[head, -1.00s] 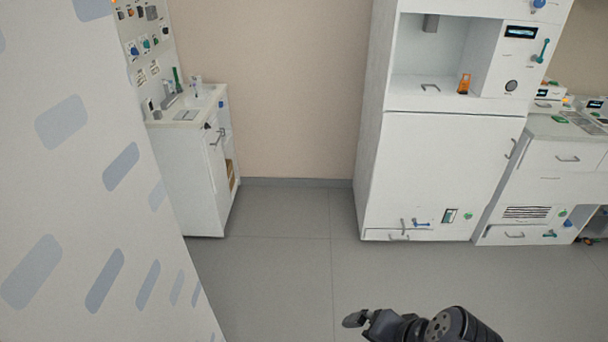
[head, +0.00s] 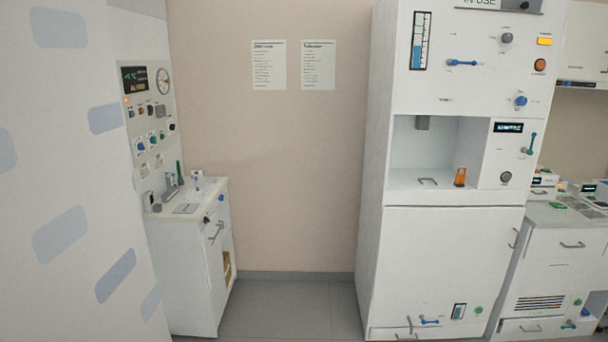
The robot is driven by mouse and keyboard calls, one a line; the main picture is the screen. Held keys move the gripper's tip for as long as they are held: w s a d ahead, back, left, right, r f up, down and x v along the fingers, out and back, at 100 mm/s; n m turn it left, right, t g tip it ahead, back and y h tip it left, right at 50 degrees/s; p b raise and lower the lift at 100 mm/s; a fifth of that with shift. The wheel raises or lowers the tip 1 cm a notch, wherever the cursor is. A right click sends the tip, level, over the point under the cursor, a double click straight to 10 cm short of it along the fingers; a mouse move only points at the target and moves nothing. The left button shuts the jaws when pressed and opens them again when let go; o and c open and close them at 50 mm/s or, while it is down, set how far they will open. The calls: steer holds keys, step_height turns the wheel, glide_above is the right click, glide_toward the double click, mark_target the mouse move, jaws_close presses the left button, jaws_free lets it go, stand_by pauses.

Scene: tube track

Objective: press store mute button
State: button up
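No button can be read as the store mute button, because the labels are too small. A wall control panel (head: 150,112) at the left has a dark display (head: 134,79), a round gauge (head: 163,81), a small lit orange lamp (head: 127,101) and several small buttons and knobs. The tall white cabinet (head: 445,265) at the right also carries controls: a dark round knob (head: 507,38), an orange round button (head: 540,65), a blue knob (head: 520,101) and a dark round button (head: 505,177). My gripper is not in view.
A small white sink cabinet (head: 183,270) stands below the panel. A pale patterned partition (head: 70,200) fills the left side. A lower white counter unit (head: 550,260) is at the far right. Grey floor (head: 280,308) between the cabinets is clear.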

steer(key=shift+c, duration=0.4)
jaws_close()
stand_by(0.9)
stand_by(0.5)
